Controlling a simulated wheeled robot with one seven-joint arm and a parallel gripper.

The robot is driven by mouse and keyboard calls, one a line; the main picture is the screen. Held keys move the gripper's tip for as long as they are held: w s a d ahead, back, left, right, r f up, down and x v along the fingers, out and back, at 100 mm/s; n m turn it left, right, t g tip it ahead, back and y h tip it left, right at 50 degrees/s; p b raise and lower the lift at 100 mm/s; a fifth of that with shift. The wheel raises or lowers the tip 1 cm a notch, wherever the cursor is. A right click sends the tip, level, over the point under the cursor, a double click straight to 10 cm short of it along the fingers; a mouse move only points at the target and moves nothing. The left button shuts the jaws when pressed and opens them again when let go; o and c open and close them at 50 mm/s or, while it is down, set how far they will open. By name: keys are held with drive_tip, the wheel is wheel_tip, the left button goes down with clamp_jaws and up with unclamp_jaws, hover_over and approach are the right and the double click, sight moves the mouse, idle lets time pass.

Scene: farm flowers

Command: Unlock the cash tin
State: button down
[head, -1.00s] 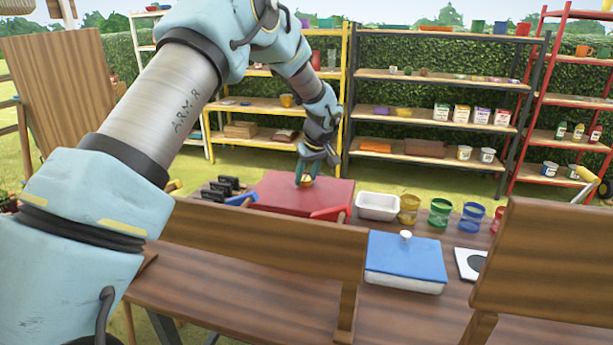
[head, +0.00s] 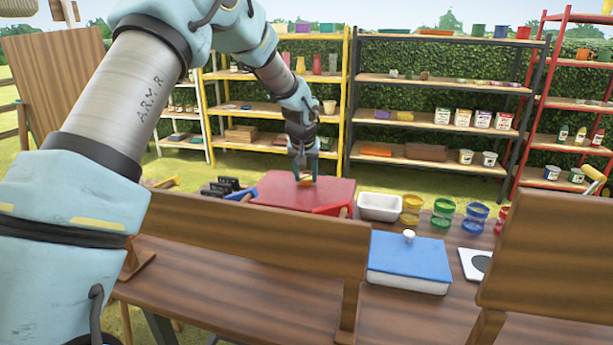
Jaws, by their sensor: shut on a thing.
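A red box (head: 335,190) with a flat top, which looks like the cash tin, sits at the far side of the wooden table, partly behind a wooden board. The front of the box is mostly hidden.
Right of the red box are a white tray (head: 380,206), several coloured jars (head: 443,212) and a blue-lidded box (head: 408,260) with a white knob. Dark-handled tools (head: 222,188) lie to the left. Shelves stand behind.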

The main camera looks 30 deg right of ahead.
drive_tip(key=m+g+p, duration=0.1)
drive_tip(key=m, duration=0.1)
drive_tip(key=m+h+p, duration=0.1)
drive_tip(key=m, duration=0.2)
drive_tip(key=shift+w+a+r+m+g+h, duration=0.1)
drive_tip(key=shift+w+a+m+g+h, duration=0.1)
drive_tip(key=shift+m+g+h, duration=0.15)
drive_tip(key=m+g+p, duration=0.1)
drive_tip(key=m+g, duration=0.1)
drive_tip(key=m, duration=0.2)
drive_tip(key=shift+w+m+p, duration=0.1)
drive_tip(key=shift+m+p, duration=0.25)
drive_tip(key=shift+c, duration=1.7)
unclamp_jaws()
drive_tip(key=b+v, duration=0.3)
drive_tip(key=v, duration=0.7)
drive_tip(key=shift+a+r, duration=0.2)
